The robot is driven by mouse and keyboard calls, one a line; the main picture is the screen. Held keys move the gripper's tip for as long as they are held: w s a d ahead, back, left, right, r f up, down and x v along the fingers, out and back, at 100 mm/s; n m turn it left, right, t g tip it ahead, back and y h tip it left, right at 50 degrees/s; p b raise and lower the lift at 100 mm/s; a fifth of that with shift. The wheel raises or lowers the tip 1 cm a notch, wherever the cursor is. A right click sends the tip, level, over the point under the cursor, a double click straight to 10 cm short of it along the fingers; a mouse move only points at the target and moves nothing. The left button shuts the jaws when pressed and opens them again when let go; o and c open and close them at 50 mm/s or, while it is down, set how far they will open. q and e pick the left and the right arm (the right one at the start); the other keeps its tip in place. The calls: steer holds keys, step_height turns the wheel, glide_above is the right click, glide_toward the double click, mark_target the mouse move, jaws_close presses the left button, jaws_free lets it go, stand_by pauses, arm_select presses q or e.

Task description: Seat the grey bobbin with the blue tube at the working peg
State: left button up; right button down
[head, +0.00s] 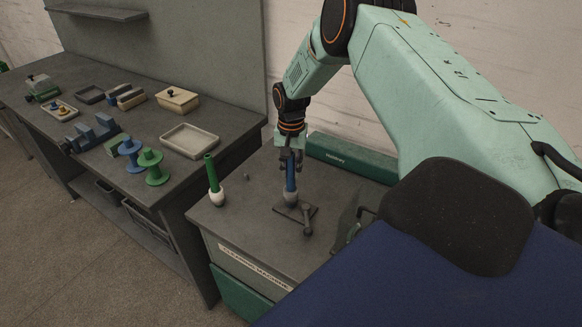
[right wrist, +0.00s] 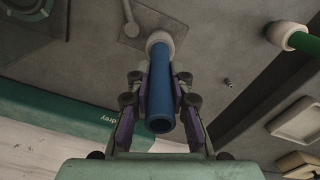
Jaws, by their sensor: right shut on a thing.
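The grey bobbin with the blue tube (head: 291,178) stands about upright at the dark base plate (head: 284,211) with a lever on the machine top. Its pale rounded end (head: 291,198) is low, at the back edge of the plate. My right gripper (head: 290,160) is shut on the blue tube near its top. In the right wrist view the blue tube (right wrist: 161,95) lies between the fingers (right wrist: 160,108), with the pale end (right wrist: 160,42) beyond. The working peg is hidden, so I cannot tell whether the bobbin is around it. My left gripper is not in view.
A pale bobbin with a green tube (head: 212,175) stands at the machine's left edge, also in the right wrist view (right wrist: 304,42). A small peg (head: 246,177) is between them. A green case (head: 350,157) lies behind. The left bench holds trays (head: 190,140) and spools (head: 151,168).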

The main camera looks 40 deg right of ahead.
steer(key=shift+f, duration=0.3)
steer(key=c, duration=1.1)
jaws_free()
steer(key=shift+r, duration=0.1)
step_height(320, 180, up, 12)
steer(key=shift+w+d+f, duration=0.1)
